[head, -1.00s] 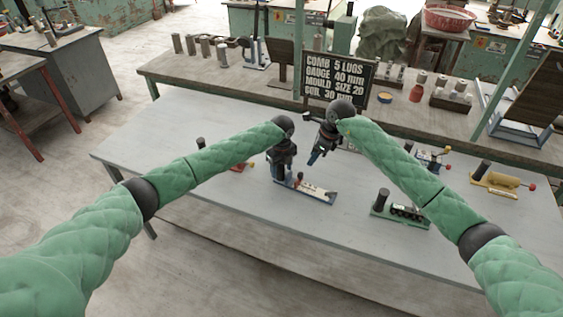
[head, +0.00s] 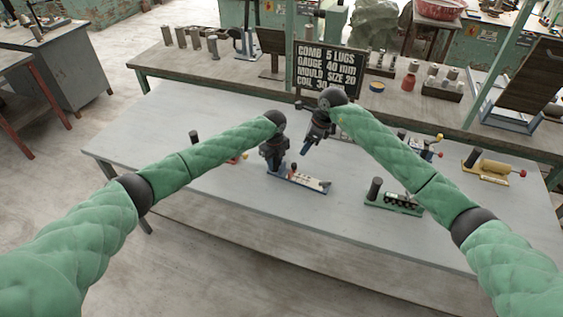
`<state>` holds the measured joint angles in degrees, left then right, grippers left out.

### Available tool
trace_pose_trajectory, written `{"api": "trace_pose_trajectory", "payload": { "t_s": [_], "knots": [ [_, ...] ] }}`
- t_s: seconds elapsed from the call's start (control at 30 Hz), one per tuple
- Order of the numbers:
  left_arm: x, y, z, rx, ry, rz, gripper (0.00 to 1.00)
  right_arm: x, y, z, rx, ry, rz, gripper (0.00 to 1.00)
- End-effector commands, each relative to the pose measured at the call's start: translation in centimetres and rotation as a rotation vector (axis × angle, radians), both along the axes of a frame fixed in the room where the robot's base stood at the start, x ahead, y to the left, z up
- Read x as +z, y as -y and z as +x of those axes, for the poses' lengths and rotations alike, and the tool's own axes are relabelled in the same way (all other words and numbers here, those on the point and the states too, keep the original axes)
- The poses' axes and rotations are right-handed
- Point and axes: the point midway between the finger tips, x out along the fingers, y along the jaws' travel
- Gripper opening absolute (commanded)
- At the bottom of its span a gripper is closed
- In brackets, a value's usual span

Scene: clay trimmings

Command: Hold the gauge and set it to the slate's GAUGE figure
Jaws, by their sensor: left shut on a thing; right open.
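The gauge (head: 312,184) is a blue-based device with a pale top and a small red part, lying on the grey table. My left gripper (head: 274,163) is shut on the dark post at its left end; the hand hides most of that post. My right gripper (head: 305,151) is open and empty, above and behind the gauge, apart from it. The black slate (head: 328,68) stands at the back and reads GAUGE 40 mm, with COMB 5 LUGS and MOULD SIZE 20. Its bottom line is partly hidden by my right arm. The gauge's setting is too small to read.
A green-based tool with a dark post (head: 374,188) stands right of the gauge, with a yellow tool (head: 487,168) farther right. Another tool (head: 434,148) is partly hidden behind my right arm. The table's front left (head: 130,160) is clear.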

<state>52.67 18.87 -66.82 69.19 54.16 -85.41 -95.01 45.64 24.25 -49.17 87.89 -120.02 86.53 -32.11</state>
Motion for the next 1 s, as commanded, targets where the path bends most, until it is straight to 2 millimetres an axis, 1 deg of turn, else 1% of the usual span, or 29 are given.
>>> {"api": "trace_pose_trajectory", "payload": {
  "t_s": [0.07,0.2,0.37,0.57,1.0],
  "knots": [
    [0.0,0.0,0.0,0.0,0.0,0.0,0.0,1.1,-0.6,0.4,0.004,0.013,0.007,0.43],
    [0.0,0.0,0.0,0.0,0.0,0.0,0.0,3.0,-1.4,2.5,-0.013,0.009,0.031,0.43],
    [0.0,0.0,0.0,0.0,0.0,0.0,0.0,3.2,-1.2,2.9,-0.145,-0.072,0.044,0.43],
    [0.0,0.0,0.0,0.0,0.0,0.0,0.0,3.2,-1.0,3.3,-0.357,-0.181,0.054,0.43],
    [0.0,0.0,0.0,0.0,0.0,0.0,0.0,2.5,-0.3,3.3,-0.952,-0.471,0.044,0.43]
  ]
}}
